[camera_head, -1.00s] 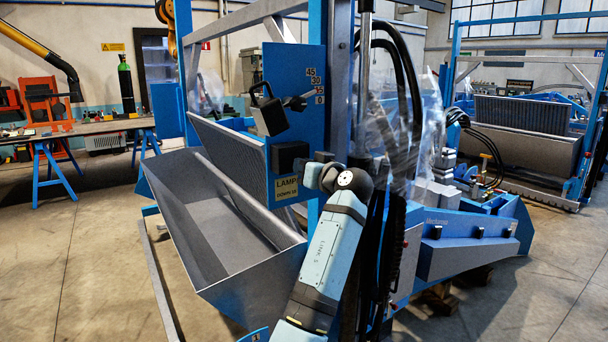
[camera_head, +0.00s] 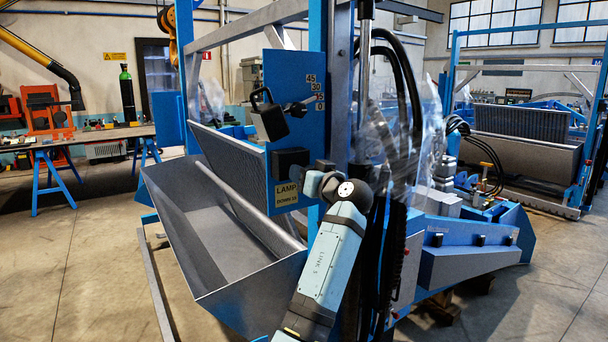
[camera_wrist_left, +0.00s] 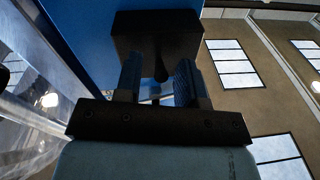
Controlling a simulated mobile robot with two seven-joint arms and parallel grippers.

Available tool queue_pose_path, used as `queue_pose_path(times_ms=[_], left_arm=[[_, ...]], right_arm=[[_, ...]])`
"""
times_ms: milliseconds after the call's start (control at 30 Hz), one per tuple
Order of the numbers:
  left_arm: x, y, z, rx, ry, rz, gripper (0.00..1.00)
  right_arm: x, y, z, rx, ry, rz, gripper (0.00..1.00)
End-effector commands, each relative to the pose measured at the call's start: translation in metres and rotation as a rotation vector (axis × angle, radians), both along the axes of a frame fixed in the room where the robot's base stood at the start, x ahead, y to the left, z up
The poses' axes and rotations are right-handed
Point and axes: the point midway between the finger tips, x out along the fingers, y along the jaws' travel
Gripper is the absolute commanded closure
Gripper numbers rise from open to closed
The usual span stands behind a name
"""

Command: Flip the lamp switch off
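The lamp switch is a black box (camera_head: 290,162) on a blue panel (camera_head: 290,80), above a yellowish LAMP label (camera_head: 287,193). In the left wrist view the box (camera_wrist_left: 158,36) has a short dark lever (camera_wrist_left: 161,74) sticking out towards my gripper. My left gripper (camera_wrist_left: 158,80) is open, with one finger on each side of the lever and a gap visible around it. I cannot tell whether the fingertips touch the box. In the head view my left gripper (camera_head: 312,180) is at the right of the box, its fingertips hard to make out. My right gripper is not in view.
A black handle (camera_head: 270,114) and a dial lever (camera_head: 301,107) with a 0 to 45 scale are on the panel above the switch. A large grey metal trough (camera_head: 220,240) lies below left. Black hoses (camera_head: 405,85) and a grey post (camera_head: 340,80) stand close at the right.

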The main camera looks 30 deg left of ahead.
Motion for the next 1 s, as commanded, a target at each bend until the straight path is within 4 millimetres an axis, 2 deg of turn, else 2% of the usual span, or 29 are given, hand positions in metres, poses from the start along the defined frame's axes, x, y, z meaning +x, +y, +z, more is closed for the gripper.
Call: queue_pose_path(times_ms=[167,267,700,833,1000], left_arm=[[-0.002,-0.007,0.0,0.0,0.0,-0.001,0.64],[-0.006,-0.02,-0.001,0.0,-0.001,-0.003,0.64],[-0.036,-0.109,-0.008,-0.002,0.0,-0.002,0.64],[-0.041,-0.124,-0.01,-0.001,0.001,-0.001,0.64],[-0.043,-0.131,-0.01,0.0,0.0,0.0,0.64]], right_arm=[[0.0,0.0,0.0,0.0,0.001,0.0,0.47],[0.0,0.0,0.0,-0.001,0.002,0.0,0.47],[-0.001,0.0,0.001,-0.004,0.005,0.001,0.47],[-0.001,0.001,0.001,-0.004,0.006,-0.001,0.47],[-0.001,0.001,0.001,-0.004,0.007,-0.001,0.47]])
